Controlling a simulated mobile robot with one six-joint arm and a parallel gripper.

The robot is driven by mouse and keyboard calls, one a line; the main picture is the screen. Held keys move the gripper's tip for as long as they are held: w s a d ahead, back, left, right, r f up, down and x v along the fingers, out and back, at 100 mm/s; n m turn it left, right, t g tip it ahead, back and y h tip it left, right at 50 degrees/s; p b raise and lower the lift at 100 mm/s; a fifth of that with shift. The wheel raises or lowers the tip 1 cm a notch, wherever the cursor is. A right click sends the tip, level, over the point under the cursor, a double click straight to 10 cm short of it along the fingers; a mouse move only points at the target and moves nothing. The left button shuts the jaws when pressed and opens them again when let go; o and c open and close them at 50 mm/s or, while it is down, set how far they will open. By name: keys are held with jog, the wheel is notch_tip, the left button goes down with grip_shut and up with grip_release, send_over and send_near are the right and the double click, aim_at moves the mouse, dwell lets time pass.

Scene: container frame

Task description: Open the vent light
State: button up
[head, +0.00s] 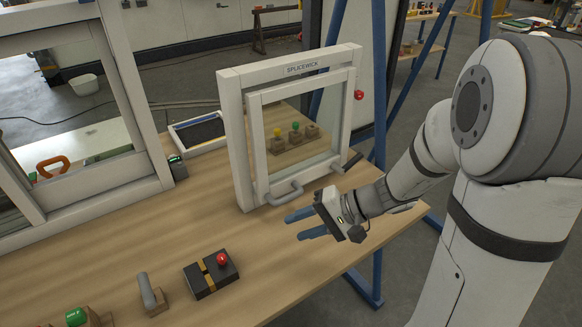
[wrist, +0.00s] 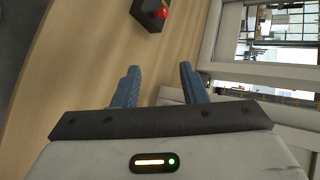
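The vent light is a small glazed sash (head: 300,122) in a white frame (head: 240,150) labelled "SPLICEWICK", upright on the bench. It sits close against its frame; I cannot tell whether it is fully closed. A grey bar handle (head: 284,194) is at its lower left. A dark lever (head: 351,163) is at its lower right, and a red ball knob (head: 359,95) is on the frame's right side. My gripper (head: 302,224) is open and empty, in front of and below the sash, apart from the handle. Its two blue fingers also show spread in the wrist view (wrist: 158,78).
A larger white window frame (head: 140,100) stands at left. A black box with a red button (head: 211,274), a grey lever on a block (head: 150,295) and a green knob (head: 77,317) line the bench front (head: 270,255). A shallow tray (head: 200,131) lies between the frames.

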aim_at(293, 198)
jog(key=w+d+f+m+t, duration=0.1)
jog(key=w+f+t, duration=0.1)
jog(key=w, duration=0.2)
jog(key=w+d+f+m+t+y, duration=0.1)
jog(key=w+f+m+t, duration=0.1)
jog(key=w, duration=0.1)
jog(key=w+d+f+m+t, duration=0.1)
jog(key=w+f+m+t, duration=0.1)
jog(key=w+t, duration=0.1)
jog(key=shift+w, duration=0.8)
jog(key=shift+w+f, duration=0.15)
jog(key=shift+w, duration=0.2)
jog(key=p+x, duration=0.1)
jog(key=x, duration=0.6)
jog(key=shift+w+a, duration=0.15)
jog(key=shift+w, duration=0.1)
jog(key=shift+c, duration=0.3)
grip_shut()
